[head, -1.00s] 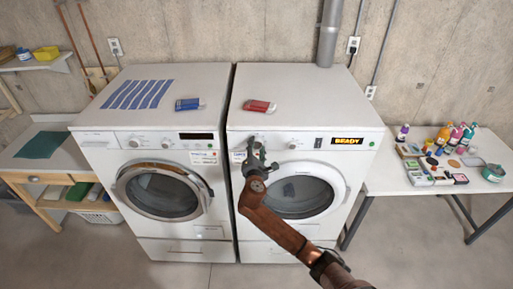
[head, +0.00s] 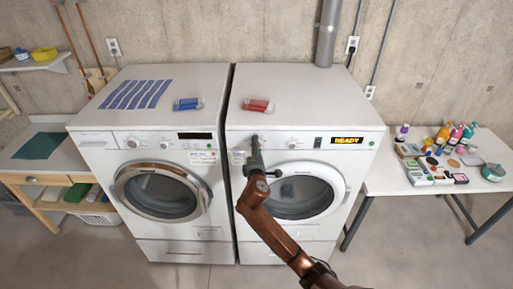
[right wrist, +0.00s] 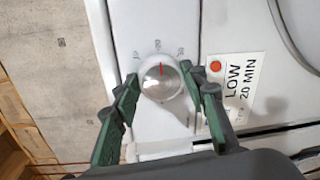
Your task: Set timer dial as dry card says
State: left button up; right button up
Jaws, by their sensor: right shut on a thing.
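The timer dial (right wrist: 161,84) is a round silver knob with a red pointer mark, at the left end of the right machine's panel. Its mark points up in the right wrist view, at the middle one of three small printed labels. The card (right wrist: 244,80) beside it has a red dot and reads "LOW 20 MIN"; it also shows small in the head view (head: 238,157). My right gripper (head: 255,141) is at the panel, its green-padded fingers shut on either side of the dial. In the head view it hides most of the dial. My left gripper is not in view.
The right machine (head: 350,190) shows "READY" on its display (head: 347,141); another knob (head: 293,146) is right of the gripper. A washer (head: 99,165) stands close on the left. A red-and-white item (head: 258,105) lies on top. A cluttered table (head: 400,184) is at right.

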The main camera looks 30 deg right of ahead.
jog(key=o, duration=1.2)
jog(key=shift+c, duration=0.2)
jog(key=f+v, duration=0.1)
jog(key=v, duration=1.1)
jog(key=shift+r, duration=0.4)
